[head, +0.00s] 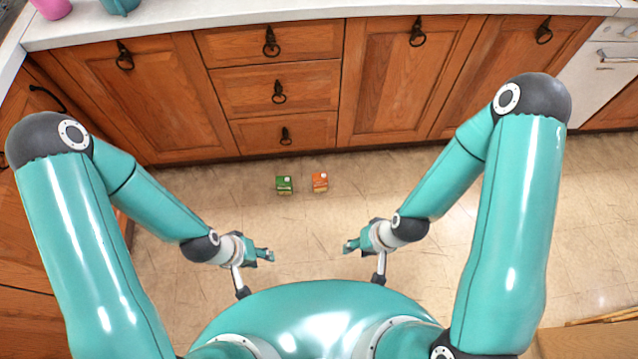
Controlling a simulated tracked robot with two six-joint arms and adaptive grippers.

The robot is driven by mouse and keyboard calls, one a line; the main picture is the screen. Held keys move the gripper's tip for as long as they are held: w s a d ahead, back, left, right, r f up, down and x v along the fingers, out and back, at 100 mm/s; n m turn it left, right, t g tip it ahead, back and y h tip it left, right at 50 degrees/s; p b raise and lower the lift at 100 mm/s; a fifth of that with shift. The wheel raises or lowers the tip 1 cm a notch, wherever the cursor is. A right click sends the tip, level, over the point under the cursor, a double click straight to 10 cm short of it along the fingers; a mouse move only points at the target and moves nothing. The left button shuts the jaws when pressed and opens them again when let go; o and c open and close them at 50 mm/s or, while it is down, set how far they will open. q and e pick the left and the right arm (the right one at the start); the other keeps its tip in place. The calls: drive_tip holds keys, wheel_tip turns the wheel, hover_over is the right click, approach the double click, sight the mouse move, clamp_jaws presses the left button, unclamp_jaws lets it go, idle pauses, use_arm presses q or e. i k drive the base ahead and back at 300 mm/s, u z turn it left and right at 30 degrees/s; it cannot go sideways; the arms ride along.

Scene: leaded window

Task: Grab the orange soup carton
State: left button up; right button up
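The orange soup carton (320,183) stands on the tiled floor in front of the wooden drawers, a little right of the middle of the head view. A green carton (285,185) stands just left of it, with a small gap between them. My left gripper (269,255) is below and left of the cartons in the picture, apart from both. My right gripper (347,246) is below and slightly right of the orange carton, also apart from it. Both grippers look empty. Their fingers are small and seen at an angle, so I cannot tell how far they are open.
Wooden cabinets and drawers (277,92) with dark ring handles stand behind the cartons under a white counter (300,14). A white appliance (605,75) is at the far right. The floor (310,225) between my grippers and the cartons is clear.

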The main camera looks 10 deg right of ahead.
sight(319, 179)
drive_tip(key=u, duration=0.35)
drive_tip(key=i, duration=1.25)
drive_tip(key=u, duration=0.1)
